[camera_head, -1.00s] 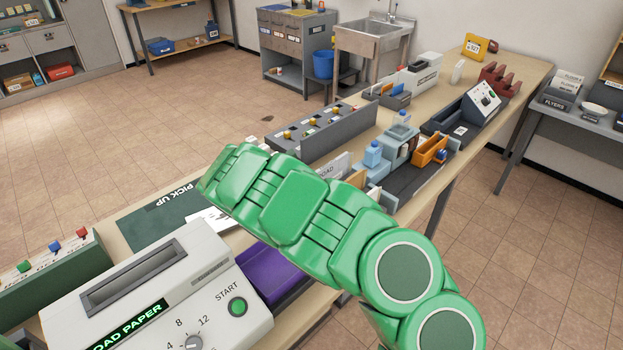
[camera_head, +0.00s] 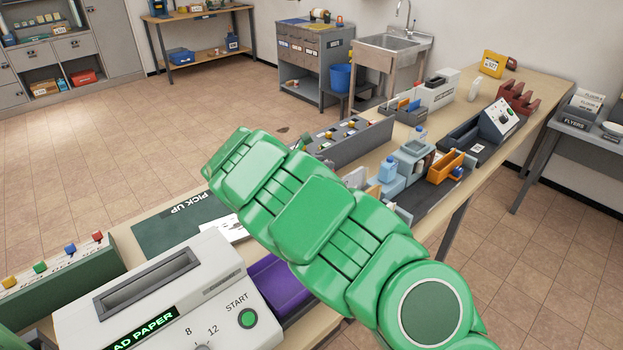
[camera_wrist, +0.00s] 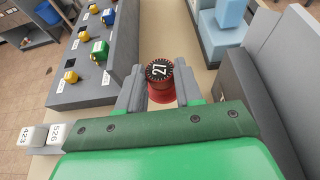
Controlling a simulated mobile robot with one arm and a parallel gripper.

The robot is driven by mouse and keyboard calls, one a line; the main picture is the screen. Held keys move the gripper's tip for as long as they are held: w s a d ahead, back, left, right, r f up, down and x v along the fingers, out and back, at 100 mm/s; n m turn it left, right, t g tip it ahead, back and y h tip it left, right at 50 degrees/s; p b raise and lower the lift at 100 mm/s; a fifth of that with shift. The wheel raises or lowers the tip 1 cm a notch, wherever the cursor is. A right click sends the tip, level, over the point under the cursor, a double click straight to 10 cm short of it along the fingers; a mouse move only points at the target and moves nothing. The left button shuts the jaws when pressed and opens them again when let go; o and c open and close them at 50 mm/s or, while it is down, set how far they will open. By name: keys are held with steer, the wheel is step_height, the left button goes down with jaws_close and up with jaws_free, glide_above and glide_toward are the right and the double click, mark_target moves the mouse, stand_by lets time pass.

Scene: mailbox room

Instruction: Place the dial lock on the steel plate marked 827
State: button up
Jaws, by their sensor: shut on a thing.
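The lock sits between the two grey fingers, above a light wooden tabletop. In the head view my green arm reaches up and left over the bench, and it hides the gripper and the lock. I cannot pick out a steel plate marked 827 in either view.
A grey panel (camera_wrist: 100,55) with yellow, blue and green knobs stands left of the gripper. Small blocks labelled 423 and 526 (camera_wrist: 55,134) show at lower left. Light blue parts (camera_wrist: 215,40) and grey blocks stand to the right. A paper machine (camera_head: 160,300) stands at the front.

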steer(key=shift+a+r, duration=0.2)
steer(key=shift+r, duration=0.1)
steer(key=s+a+r+n, duration=0.1)
steer(key=s+a, duration=0.2)
steer(key=a, duration=0.4)
steer(key=s+a, duration=0.3)
steer(key=a, duration=0.5)
steer(key=t+y, duration=0.1)
steer(key=y, duration=0.1)
glide_above(225, 224)
steer(key=shift+n, duration=0.4)
steer(key=shift+f, duration=4.3)
steer(key=o, duration=1.1)
steer(key=shift+f, duration=0.1)
steer(key=shift+c, duration=0.2)
steer(key=v, duration=1.2)
steer(key=shift+f, duration=0.15)
